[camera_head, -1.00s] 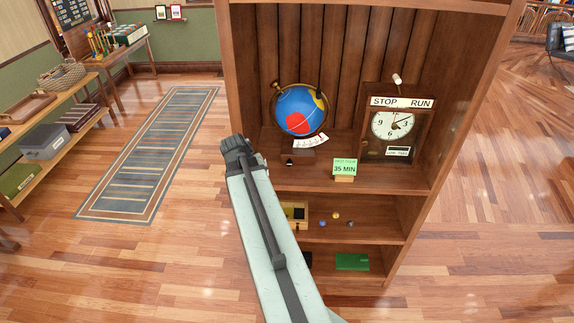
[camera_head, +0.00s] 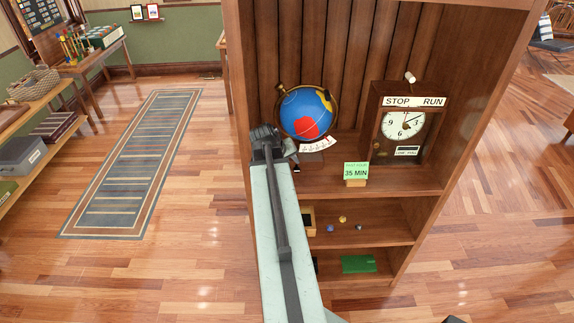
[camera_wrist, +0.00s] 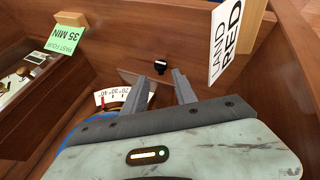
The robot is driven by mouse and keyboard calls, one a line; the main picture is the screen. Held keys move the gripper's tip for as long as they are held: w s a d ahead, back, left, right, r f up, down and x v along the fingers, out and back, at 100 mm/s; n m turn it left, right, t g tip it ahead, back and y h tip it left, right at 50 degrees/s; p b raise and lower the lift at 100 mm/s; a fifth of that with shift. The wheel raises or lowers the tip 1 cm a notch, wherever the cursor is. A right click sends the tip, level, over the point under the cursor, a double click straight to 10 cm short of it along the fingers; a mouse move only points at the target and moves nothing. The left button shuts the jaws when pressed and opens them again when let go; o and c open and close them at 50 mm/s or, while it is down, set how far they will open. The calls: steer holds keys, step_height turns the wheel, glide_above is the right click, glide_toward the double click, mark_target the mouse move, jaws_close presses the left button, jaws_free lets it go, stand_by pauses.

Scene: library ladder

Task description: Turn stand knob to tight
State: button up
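The stand knob (camera_wrist: 161,66) is a small black knob in the wrist view, just beyond and between my fingertips, apart from both. In the head view only a small dark part near my gripper may be the knob; I cannot tell its setting. The globe (camera_head: 306,112), blue with red and yellow patches, stands on the upper shelf with a white numbered scale (camera_head: 318,145) below it; the scale also shows in the wrist view (camera_wrist: 112,97). My gripper (camera_wrist: 160,77) has its two grey fingers apart and empty. In the head view its end is at the globe's lower left.
A clock box (camera_head: 404,122) marked STOP and RUN and a green "35 MIN" card (camera_head: 356,171) stand right of the globe. Open floor lies left of the bookcase.

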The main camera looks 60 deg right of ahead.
mark_target(296, 169)
steer(key=b+x, duration=0.6)
steer(key=x, duration=0.1)
steer(key=shift+w+d+f+b, duration=0.1)
steer(key=shift+d+f+b, duration=0.05)
steer(key=shift+f+b, duration=0.25)
steer(key=shift+d+r, duration=0.1)
jaws_close()
